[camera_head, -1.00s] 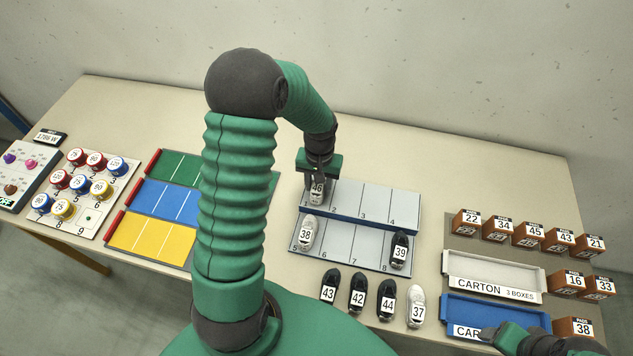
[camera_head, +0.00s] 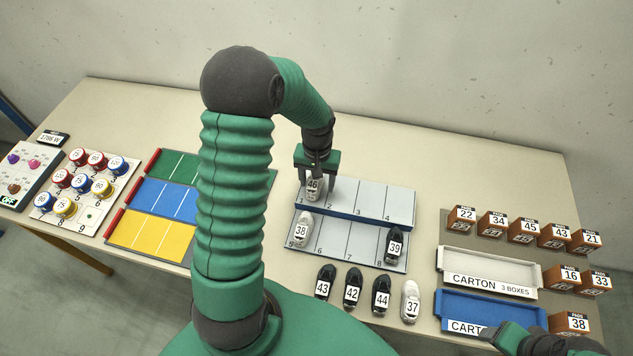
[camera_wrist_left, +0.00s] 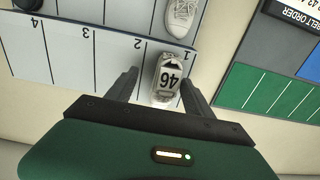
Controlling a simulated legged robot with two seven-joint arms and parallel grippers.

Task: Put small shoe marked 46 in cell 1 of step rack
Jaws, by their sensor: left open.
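The small white shoe marked 46 (camera_head: 314,187) stands in cell 1 of the upper step of the step rack (camera_head: 372,205). It also shows in the left wrist view (camera_wrist_left: 168,78), near the printed 1. My left gripper (camera_head: 316,172) is over it, with one finger on each side. In the left wrist view the left gripper (camera_wrist_left: 158,85) is open, with a clear gap on the cell 2 side; the other finger is close beside the shoe. My right gripper (camera_head: 490,333) is at the lower right over the blue carton; its jaws are not clear.
Shoe 38 (camera_head: 302,230) and shoe 39 (camera_head: 394,245) stand on the lower step. Shoes 43 (camera_head: 323,283), 42, 44 and 37 (camera_head: 411,300) stand in front. A white carton (camera_head: 450,262), blue carton (camera_head: 450,303) and brown boxes are right. Cells 2 to 4 are empty.

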